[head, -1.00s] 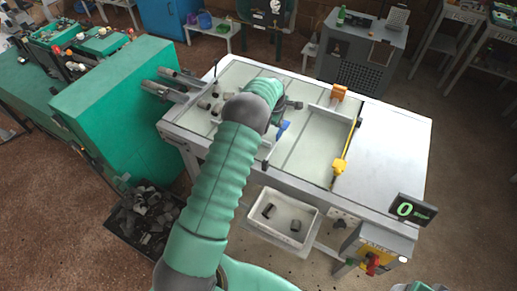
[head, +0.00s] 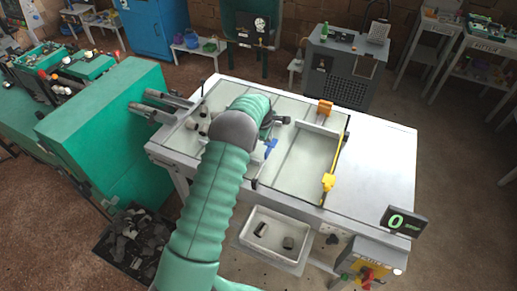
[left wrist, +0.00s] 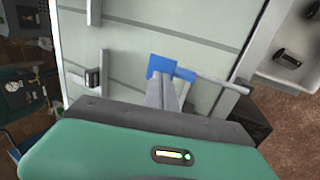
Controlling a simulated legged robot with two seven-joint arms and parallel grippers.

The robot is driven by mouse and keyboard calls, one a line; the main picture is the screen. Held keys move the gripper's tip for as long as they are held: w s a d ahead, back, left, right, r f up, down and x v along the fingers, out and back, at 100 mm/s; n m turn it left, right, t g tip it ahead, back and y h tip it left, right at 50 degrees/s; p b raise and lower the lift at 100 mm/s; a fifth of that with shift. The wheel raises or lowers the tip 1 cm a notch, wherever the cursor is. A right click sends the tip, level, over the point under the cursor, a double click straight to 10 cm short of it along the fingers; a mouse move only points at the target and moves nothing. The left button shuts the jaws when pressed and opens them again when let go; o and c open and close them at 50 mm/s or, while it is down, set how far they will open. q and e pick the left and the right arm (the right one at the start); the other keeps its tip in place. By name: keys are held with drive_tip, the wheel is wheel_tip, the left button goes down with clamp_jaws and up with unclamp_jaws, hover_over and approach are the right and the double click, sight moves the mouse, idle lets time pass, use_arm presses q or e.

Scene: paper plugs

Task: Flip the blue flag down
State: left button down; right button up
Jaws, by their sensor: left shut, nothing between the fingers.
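The blue flag (head: 271,146) is on the left part of the work table in the head view, just right of my left arm. In the left wrist view the blue flag (left wrist: 168,67) is a flat piece at the end of a thin grey rod that runs right. My left gripper (left wrist: 160,82) is shut and empty, its fingertips right at the flag's lower edge in that view. I cannot tell whether they touch it. In the head view my left gripper (head: 267,133) is partly hidden by its arm. My right gripper is not in view.
The table (head: 375,165) has a bare right part. A white bin (head: 272,240) with dark plugs is below the front edge. A display (head: 403,222) reads 0.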

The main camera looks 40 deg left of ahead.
use_arm(q)
drive_tip(key=r, duration=0.1)
drive_tip(key=r+b, duration=0.1)
drive_tip(key=r, duration=0.2)
drive_tip(key=shift+w+r, duration=0.15)
drive_tip(key=shift+w, duration=0.15)
drive_tip(key=shift+r+b, duration=1.05)
drive_tip(key=shift+r, duration=2.85)
drive_tip(key=s+d+f+m+b, duration=0.4)
drive_tip(key=s+d+f+m, duration=0.4)
drive_tip(key=s, duration=0.7)
drive_tip(key=s+d+f+m+g+b, duration=0.1)
drive_tip(key=s+d+f+m+b, duration=0.4)
drive_tip(key=s+d+m, duration=0.7)
drive_tip(key=shift+s+d+f+m+g+h+b, duration=0.35)
drive_tip(key=shift+s+d+f, duration=1)
drive_tip(key=shift+s+d, duration=0.65)
drive_tip(key=shift+d, duration=0.15)
drive_tip(key=shift+d, duration=0.15)
